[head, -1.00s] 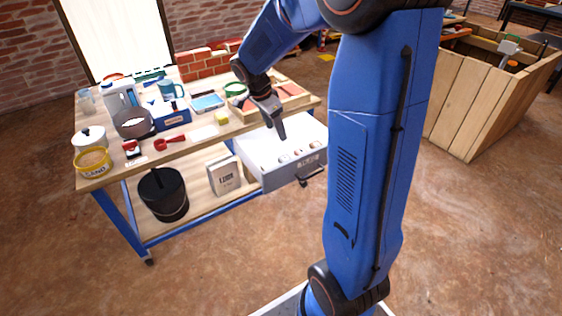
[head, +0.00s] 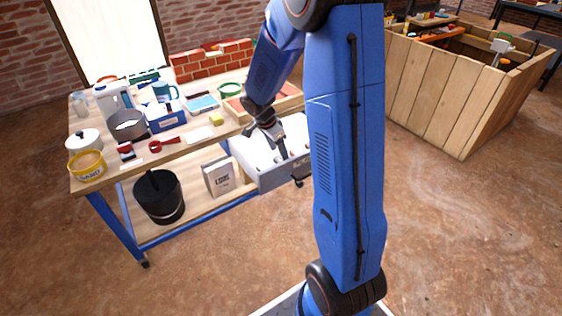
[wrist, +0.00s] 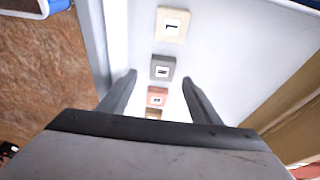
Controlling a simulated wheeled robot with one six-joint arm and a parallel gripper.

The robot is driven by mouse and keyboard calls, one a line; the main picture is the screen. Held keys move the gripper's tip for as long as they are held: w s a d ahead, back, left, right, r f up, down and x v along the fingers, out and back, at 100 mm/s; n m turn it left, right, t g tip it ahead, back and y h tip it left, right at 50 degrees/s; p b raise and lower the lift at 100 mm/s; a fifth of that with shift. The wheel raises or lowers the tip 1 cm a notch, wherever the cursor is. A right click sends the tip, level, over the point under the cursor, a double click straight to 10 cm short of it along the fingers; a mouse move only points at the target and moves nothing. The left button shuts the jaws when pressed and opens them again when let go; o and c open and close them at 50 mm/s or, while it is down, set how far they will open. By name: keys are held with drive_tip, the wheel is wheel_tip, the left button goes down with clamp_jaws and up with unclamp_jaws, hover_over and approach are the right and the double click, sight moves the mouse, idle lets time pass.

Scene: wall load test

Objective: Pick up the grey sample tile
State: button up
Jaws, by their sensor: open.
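The grey sample tile (wrist: 163,68), with a dark mark on a white label, lies in the open drawer (head: 270,180). In the wrist view it is in a row between a cream tile (wrist: 172,24) and a red tile (wrist: 157,97). My gripper (wrist: 159,79) is open and empty, its two fingers to the left and right of the row near the grey and red tiles. I cannot tell the fingertips' height above the tiles. In the head view my gripper (head: 283,153) reaches down into the drawer, and the grey tile cannot be made out.
Another tan tile (wrist: 153,114) sits partly hidden beyond the red one. A black bucket (head: 160,197) stands on the lower shelf.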

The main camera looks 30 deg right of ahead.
sight(281, 159)
drive_tip(key=x, duration=0.4)
drive_tip(key=shift+w+a+f, duration=0.1)
drive_tip(key=shift+w+f, duration=0.05)
drive_tip(key=c, duration=1.2)
wheel_tip(281, 159, up, 10)
drive_tip(key=shift+r, duration=0.1)
drive_tip(key=shift+o, duration=0.9)
